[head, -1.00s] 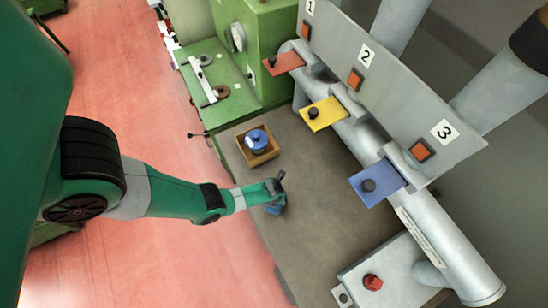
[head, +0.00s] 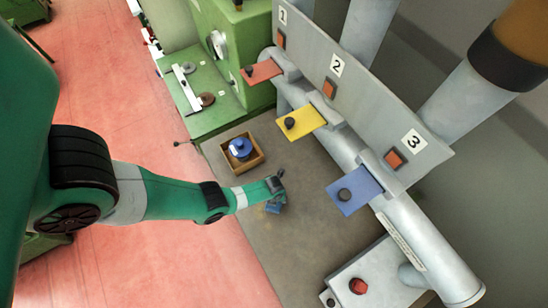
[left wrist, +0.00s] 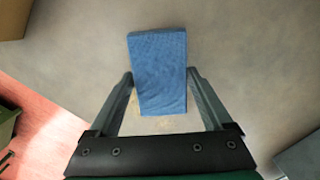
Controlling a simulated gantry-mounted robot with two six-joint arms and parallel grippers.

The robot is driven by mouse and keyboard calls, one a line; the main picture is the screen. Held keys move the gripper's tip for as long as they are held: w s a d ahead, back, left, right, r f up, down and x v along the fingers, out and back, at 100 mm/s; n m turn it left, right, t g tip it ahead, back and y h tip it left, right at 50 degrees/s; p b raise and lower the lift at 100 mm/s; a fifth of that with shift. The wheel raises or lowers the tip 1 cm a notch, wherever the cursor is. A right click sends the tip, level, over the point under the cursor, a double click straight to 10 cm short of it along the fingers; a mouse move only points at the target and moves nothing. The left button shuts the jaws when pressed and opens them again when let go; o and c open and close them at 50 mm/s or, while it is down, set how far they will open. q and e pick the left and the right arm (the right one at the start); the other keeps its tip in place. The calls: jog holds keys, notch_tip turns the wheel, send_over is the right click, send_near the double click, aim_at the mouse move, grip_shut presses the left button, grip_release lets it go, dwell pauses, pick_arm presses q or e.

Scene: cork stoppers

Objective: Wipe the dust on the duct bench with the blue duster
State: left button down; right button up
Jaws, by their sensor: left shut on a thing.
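My left gripper (head: 276,186) is low over the grey-brown duct bench (head: 305,185), near its front edge. It is shut on the blue duster (head: 273,207). In the left wrist view the duster (left wrist: 160,72) is a blue textured block between the two fingertips (left wrist: 160,78), reaching out past them. A pale tan dust patch (left wrist: 155,125) shows on the bench beside and below the duster; the duster and gripper hide part of it. Whether the duster touches the bench is hard to tell. My right gripper is not in view.
A small wooden box (head: 258,160) with a blue round object (head: 240,147) stands behind the gripper. Red (head: 264,71), yellow (head: 304,124) and blue (head: 352,192) plates jut from the duct at the right. A grey box with a red button (head: 358,286) stands in front.

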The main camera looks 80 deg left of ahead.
pick_arm(q)
jog(key=shift+w+a+r+p, duration=0.1)
jog(key=shift+w+r+p, duration=0.1)
jog(key=shift+r, duration=0.35)
jog(key=shift+w+a+r+p, duration=0.1)
jog(key=shift+r+p, duration=0.05)
jog(key=shift+r, duration=0.35)
notch_tip(320, 180, up, 4)
jog(key=p, duration=0.4)
jog(key=shift+s, duration=0.1)
